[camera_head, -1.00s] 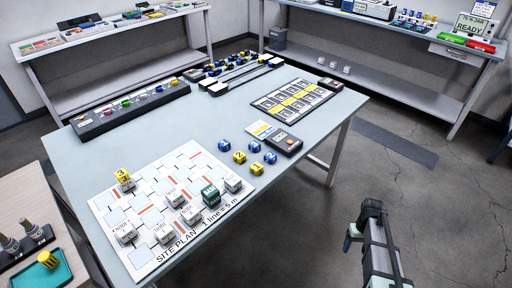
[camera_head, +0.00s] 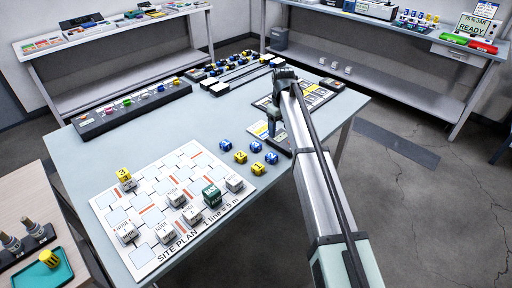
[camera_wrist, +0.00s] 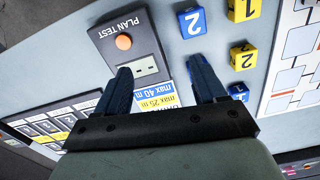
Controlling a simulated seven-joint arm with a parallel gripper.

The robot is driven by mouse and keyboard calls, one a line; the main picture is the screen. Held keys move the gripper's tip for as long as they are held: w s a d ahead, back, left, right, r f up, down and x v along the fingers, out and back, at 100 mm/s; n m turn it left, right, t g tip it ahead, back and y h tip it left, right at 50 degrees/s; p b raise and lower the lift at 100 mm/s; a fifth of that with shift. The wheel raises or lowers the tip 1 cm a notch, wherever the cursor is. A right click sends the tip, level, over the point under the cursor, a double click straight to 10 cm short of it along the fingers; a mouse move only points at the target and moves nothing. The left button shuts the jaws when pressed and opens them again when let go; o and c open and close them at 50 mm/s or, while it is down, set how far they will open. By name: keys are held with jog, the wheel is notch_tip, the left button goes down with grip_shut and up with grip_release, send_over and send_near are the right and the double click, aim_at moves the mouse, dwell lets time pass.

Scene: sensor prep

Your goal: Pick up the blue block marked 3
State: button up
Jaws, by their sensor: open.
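Three blue blocks lie on the table near the plan's corner: one at left (camera_head: 225,145), one at the middle (camera_head: 256,146) and one at right (camera_head: 271,158). My gripper (camera_head: 273,130) is open and empty, pointing down above the table by the plan test device. Its two fingers (camera_wrist: 160,70) are apart in the wrist view.
Two yellow blocks (camera_head: 240,156) (camera_head: 258,168) sit among the blue ones. The plan test device (camera_wrist: 125,42) and a yellow-blue card (camera_wrist: 158,92) lie beneath my gripper. The site plan (camera_head: 150,212) holds several blocks, including a yellow 3 (camera_head: 123,174). The table's middle (camera_head: 200,118) is clear.

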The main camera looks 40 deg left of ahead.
notch_tip(320, 180, up, 4)
jog(key=n, duration=0.2)
send_over(256, 144)
notch_tip(256, 144, down, 13)
jog(key=shift+a+f, duration=0.1)
jog(key=shift+f, duration=0.1)
jog(key=c, duration=1.1)
jog(key=shift+c, duration=0.2)
